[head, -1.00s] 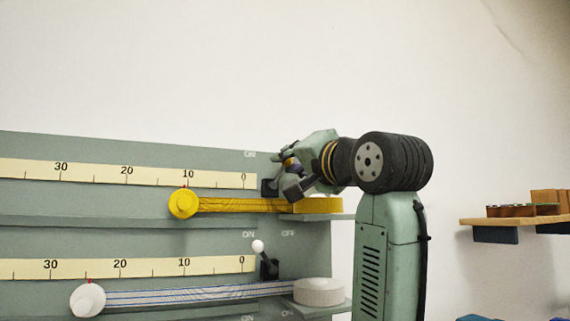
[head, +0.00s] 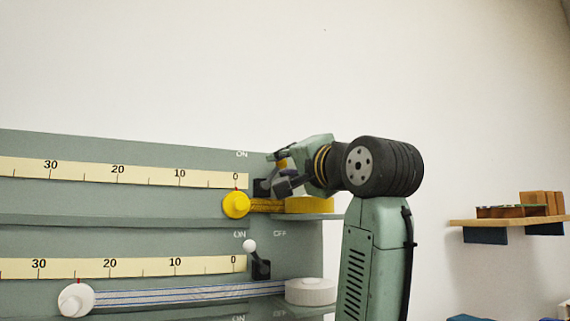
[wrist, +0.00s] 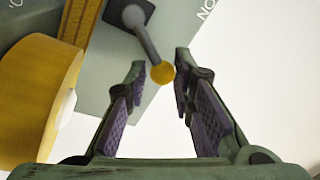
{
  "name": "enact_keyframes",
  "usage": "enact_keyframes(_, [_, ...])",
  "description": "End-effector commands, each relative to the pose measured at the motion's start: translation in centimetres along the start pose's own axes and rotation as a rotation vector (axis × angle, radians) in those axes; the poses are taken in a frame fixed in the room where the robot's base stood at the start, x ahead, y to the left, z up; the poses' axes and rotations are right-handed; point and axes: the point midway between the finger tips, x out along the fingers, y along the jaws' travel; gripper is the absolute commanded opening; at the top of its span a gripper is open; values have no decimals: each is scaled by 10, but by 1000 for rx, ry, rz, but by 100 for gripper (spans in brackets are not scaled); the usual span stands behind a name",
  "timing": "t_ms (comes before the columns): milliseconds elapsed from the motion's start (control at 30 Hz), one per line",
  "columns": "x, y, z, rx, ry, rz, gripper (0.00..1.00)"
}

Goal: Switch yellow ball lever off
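The yellow ball lever shows in the wrist view as a yellow ball (wrist: 162,74) on a grey stem from a dark base. My gripper (wrist: 161,72) is open, with the ball between its fingertips in the picture; I see no clear contact. In the head view my gripper (head: 276,172) is in front of the upper row and hides most of this lever, so its exact tilt is unclear there. Its dark base (head: 261,187) shows beside the gripper. The upper row's yellow tape end (head: 236,205) is by the 0 mark, close to the yellow spool (head: 309,205).
The lower row has a white ball lever (head: 250,246) leaning toward ON, a white tape end (head: 77,299) out past 20, and a white spool (head: 311,291). A wooden shelf (head: 508,222) with small boxes is at the right. Open wall is above.

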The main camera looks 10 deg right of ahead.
Motion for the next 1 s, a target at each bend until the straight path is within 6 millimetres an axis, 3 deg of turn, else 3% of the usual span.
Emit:
enact_keyframes(233, [0,0,0,-1,0,-1,40])
enact_keyframes(567, [-3,-1,0,-1,0,-2,40])
enact_keyframes(733, [-25,-1,0,-2,1,-3,40])
enact_keyframes(1000, [-83,-1,0,-2,2,-3,40])
